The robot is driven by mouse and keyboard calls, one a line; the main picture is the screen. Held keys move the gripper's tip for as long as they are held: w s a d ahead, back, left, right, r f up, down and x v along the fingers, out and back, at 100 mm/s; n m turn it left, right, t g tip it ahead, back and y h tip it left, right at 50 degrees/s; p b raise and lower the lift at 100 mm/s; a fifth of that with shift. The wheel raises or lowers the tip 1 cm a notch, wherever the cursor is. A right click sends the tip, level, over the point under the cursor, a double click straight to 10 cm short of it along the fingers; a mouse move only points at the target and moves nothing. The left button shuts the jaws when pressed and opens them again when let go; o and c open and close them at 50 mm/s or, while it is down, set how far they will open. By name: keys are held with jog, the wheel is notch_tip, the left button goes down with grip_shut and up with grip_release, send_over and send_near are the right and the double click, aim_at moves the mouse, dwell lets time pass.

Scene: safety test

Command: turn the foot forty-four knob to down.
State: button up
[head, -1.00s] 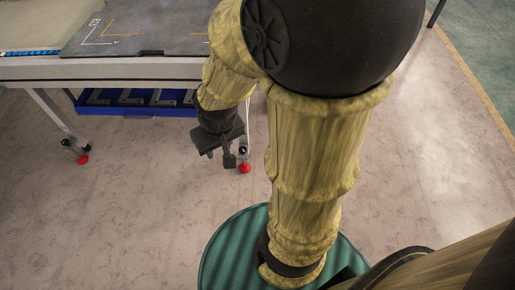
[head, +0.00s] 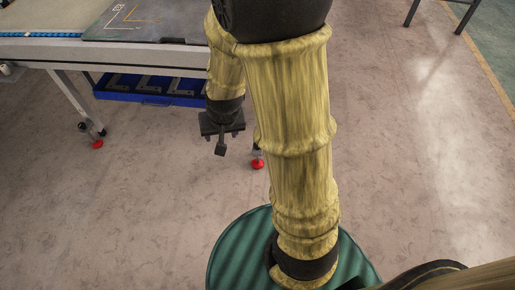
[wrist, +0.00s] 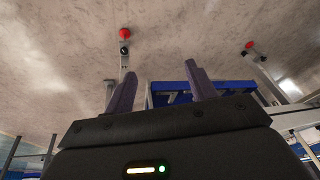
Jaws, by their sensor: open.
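Two table feet with red bottoms show in the head view: a left one (head: 97,143) and one beside my arm (head: 257,163). The wrist view also shows two red feet, one (wrist: 125,33) with a small dark round knob (wrist: 125,49) on its leg and another further right (wrist: 249,44). I cannot read any number, so which is foot forty-four is unclear. My gripper (head: 221,142) points down, left of the nearer foot in the head view. In the wrist view my gripper (wrist: 161,77) has its two fingers apart with nothing between them.
The workbench (head: 110,53) stands at the upper left with a dark mat (head: 170,22) on top. A blue tray (head: 150,90) hangs below it. The floor to the right is open, with another thin-legged stand (head: 465,15) far off.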

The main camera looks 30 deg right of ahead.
jog(key=w+f+m+t+h+b, duration=0.1)
jog(key=w+f+m+h+b, duration=0.35)
jog(key=f, duration=0.85)
jog(key=w+f+m+t+h+b, duration=0.1)
jog(key=w+f+m+b, duration=0.1)
jog(key=w+f, duration=0.85)
jog(key=s+d+f+t+h+b, duration=0.3)
jog(key=f+h, duration=0.1)
jog(key=f, duration=0.6)
jog(key=s+d+f+t+h+b, duration=0.3)
jog(key=s+d+f+h, duration=0.1)
jog(key=f, duration=0.6)
jog(key=shift+s+d+f+m+b, duration=0.15)
jog(key=shift+d+f+m+b, duration=0.05)
jog(key=shift+f+m+b, duration=0.2)
jog(key=shift+h, duration=0.25)
jog(key=b+x, duration=0.7)
jog(key=x, duration=0.9)
jog(key=shift+w, duration=0.2)
jog(key=shift+w+d+r+b, duration=0.1)
jog(key=shift+w+d+b, duration=0.2)
jog(key=shift+w+d, duration=0.1)
